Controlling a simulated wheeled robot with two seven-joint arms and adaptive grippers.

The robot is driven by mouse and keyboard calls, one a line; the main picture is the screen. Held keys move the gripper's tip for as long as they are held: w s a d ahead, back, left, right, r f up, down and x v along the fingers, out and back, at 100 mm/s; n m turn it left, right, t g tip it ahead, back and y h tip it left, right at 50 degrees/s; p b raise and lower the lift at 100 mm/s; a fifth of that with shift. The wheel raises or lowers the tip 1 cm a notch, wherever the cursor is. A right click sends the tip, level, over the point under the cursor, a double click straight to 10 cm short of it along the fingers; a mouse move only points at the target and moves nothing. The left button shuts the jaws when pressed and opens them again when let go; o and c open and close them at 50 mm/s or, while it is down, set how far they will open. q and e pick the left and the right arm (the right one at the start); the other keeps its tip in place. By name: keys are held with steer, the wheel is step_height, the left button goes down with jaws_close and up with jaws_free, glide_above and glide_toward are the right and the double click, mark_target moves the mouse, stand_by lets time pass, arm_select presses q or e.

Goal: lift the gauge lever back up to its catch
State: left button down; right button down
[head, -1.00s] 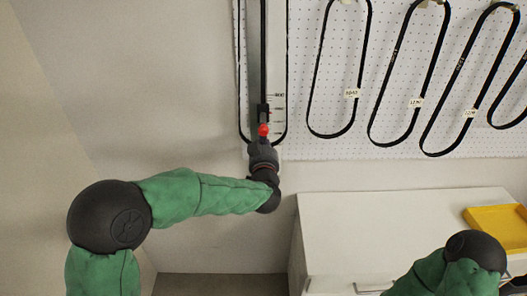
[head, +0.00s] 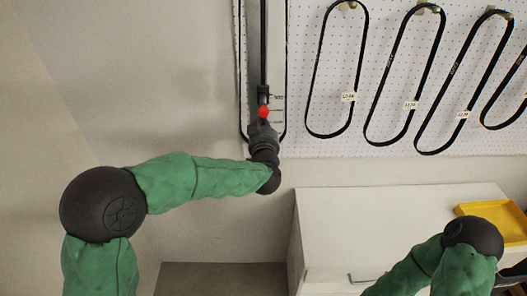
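The gauge (head: 277,60) is a tall narrow panel with a scale, fixed on the left part of the pegboard, with a dark vertical rail running up it. The gauge lever has a red knob (head: 264,112) just below a small black slider (head: 263,92) on the rail. My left gripper (head: 263,125) is directly below the red knob and seems to touch it. Its fingers are seen end-on and dark, so I cannot tell whether they are closed on the knob. The catch cannot be made out. My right gripper is outside the picture; only its arm shows at the lower right.
Several black belts (head: 313,80) with paper tags hang on the white pegboard (head: 380,60) to the right. A white cabinet (head: 370,225) stands below, with a yellow tray (head: 490,212) on its right. The wall left of the gauge is bare.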

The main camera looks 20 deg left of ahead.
arm_select(q)
steer(key=shift+r+p, duration=10.6)
steer(key=shift+r, duration=2.85)
steer(key=s+d+f, duration=0.2)
steer(key=s, duration=0.5)
steer(key=shift+b, duration=0.3)
steer(key=shift+w, duration=0.1)
